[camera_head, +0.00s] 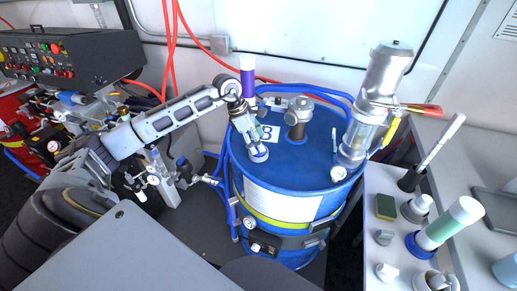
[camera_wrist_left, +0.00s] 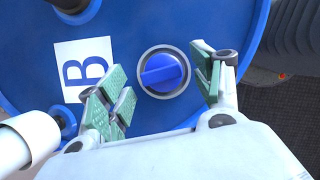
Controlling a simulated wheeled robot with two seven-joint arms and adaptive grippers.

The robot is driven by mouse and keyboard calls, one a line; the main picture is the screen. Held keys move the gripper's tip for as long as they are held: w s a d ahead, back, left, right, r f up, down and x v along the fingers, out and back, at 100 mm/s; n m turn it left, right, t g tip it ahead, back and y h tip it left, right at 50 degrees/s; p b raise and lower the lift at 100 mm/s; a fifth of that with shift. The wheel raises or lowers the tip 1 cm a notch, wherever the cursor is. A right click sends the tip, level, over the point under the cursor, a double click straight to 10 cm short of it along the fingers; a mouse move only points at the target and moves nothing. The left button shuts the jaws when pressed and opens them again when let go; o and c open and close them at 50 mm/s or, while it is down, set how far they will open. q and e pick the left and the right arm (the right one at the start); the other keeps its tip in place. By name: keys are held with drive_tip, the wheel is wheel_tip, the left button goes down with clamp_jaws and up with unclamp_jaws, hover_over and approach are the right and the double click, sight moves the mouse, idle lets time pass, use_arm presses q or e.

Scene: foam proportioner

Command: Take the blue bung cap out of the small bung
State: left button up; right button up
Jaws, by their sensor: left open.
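The blue bung cap (camera_wrist_left: 165,72) sits in the small bung, whose pale metal ring (camera_wrist_left: 164,98) surrounds it on the blue drum's top. A raised bar crosses the cap's face. In the head view the cap (camera_head: 260,154) shows just below my left fingertips. My left gripper (camera_wrist_left: 162,88) is open, with green-padded fingers on either side of the cap. A gap shows between the cap and each finger, and nothing is held. In the head view my left gripper (camera_head: 254,143) points down at the drum top. My right gripper is not in view.
The blue drum (camera_head: 290,175) carries a "B" label (camera_wrist_left: 84,66), a metal fitting (camera_head: 298,118) and a tall clear-and-metal pump (camera_head: 365,110). A purple-and-white tube (camera_head: 247,78) stands behind my gripper. The right bench (camera_head: 376,208) holds several loose parts.

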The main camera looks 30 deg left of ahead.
use_arm(q)
drive_tip(key=shift+x, duration=0.8)
drive_tip(key=shift+f, duration=0.2)
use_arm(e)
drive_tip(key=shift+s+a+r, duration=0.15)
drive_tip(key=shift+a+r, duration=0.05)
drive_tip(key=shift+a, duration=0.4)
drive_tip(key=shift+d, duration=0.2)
use_arm(q)
drive_tip(key=shift+c, duration=0.6)
drive_tip(key=c, duration=1)
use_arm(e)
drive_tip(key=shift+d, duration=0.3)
use_arm(q)
drive_tip(key=shift+r, duration=0.1)
